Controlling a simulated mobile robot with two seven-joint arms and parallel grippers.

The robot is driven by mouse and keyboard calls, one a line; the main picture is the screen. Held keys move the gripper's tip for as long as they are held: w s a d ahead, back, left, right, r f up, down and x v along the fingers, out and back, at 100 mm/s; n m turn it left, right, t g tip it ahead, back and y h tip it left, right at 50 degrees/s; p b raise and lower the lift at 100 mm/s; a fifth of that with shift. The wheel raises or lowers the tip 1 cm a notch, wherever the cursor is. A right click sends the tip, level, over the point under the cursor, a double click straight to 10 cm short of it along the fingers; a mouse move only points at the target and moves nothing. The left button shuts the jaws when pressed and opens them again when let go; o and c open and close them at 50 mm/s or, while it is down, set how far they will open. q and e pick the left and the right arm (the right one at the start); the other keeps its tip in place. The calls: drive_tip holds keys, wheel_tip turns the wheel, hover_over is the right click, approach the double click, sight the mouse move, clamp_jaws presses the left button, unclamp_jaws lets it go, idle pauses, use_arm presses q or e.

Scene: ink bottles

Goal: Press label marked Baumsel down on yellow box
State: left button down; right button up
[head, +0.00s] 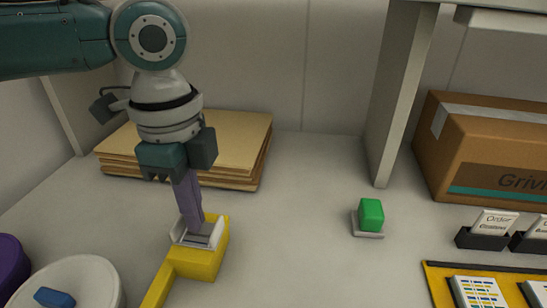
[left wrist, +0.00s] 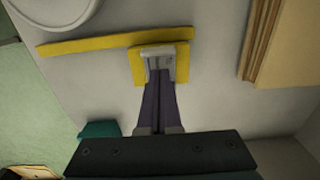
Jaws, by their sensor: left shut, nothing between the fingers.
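The yellow box (head: 208,262) stands on the table below my left gripper, with a long yellow strip running from it toward the lower left. It also shows in the left wrist view (left wrist: 138,72). A grey-white holder-like piece (head: 215,238) sits on its top. My left gripper (head: 193,224) points down with its purple fingers shut and empty. Its tips are at this piece; I cannot tell whether they touch it. No word Baumsel is readable, and any label under the fingertips is hidden. My right gripper is not in view.
A stack of brown cardboard (head: 235,150) lies behind the gripper. A green block (head: 371,214) sits on a small grey base to the right. A large carton (head: 490,150) and card holders (head: 482,240) stand farther right. A white round container (head: 95,275) is at lower left.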

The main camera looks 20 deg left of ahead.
sight(200, 234)
use_arm(q)
drive_tip(key=shift+f+b, duration=0.4)
drive_tip(key=shift+f, duration=0.45)
idle(0.4)
drive_tip(key=shift+r, duration=0.1)
idle(0.4)
wheel_tip(200, 234, up, 7)
drive_tip(key=p, duration=0.8)
drive_tip(key=shift+d, duration=0.1)
drive_tip(key=s+d+n+t+h+p, duration=0.2)
drive_tip(key=s+d+n+h, duration=0.15)
drive_tip(key=s+d, duration=0.75)
drive_tip(key=s+a+r+n+t+y+p, duration=0.25)
drive_tip(key=s+a+r+n, duration=0.25)
drive_tip(key=a+n, duration=0.4)
wheel_tip(200, 234, up, 37)
drive_tip(key=d+p, duration=0.1)
drive_tip(key=p, duration=3.5)
drive_tip(key=shift+n+g+y, duration=0.4)
drive_tip(key=shift+n+g, duration=0.05)
